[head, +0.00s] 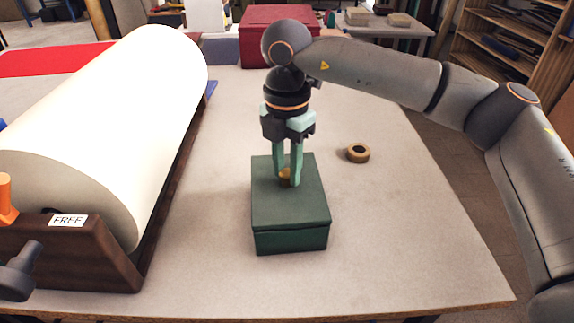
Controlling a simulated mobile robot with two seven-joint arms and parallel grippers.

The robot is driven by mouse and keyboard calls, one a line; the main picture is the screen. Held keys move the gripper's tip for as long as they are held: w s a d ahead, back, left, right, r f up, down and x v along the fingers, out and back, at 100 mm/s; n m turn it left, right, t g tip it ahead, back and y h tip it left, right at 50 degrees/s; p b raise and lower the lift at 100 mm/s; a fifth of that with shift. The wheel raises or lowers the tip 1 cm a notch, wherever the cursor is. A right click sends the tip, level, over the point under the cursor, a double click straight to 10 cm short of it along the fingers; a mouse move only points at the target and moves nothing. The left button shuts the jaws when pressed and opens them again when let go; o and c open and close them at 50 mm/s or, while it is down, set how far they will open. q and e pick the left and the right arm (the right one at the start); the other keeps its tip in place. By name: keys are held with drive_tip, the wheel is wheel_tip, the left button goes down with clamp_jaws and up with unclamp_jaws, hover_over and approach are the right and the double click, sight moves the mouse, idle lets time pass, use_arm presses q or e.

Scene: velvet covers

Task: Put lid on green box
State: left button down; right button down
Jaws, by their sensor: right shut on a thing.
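A dark green box (291,240) stands on the table near its middle front. Its green lid (310,207) sits on top and looks level, lined up with the box walls. A small brass-coloured knob (285,178) rises from the lid. My right gripper (287,182) points straight down over the lid and is shut on the knob. Its fingers hide part of the knob. I cannot tell whether the lid rests fully on the rim. My left gripper is not in view.
A large white roll (115,120) on a dark wooden stand fills the left of the table. A tape ring (357,153) lies right of the box. A red box (272,35) stands at the back. The table (400,240) is clear on the right and front.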

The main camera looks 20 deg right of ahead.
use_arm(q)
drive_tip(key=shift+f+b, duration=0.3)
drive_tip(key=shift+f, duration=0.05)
use_arm(e)
drive_tip(key=shift+f, duration=0.45)
drive_tip(key=c, duration=0.5)
unclamp_jaws()
drive_tip(key=shift+c, duration=0.2)
drive_tip(key=shift+r, duration=0.65)
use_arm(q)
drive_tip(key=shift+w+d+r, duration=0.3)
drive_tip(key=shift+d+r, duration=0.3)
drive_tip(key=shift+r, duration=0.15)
use_arm(e)
wheel_tip(320, 180, up, 11)
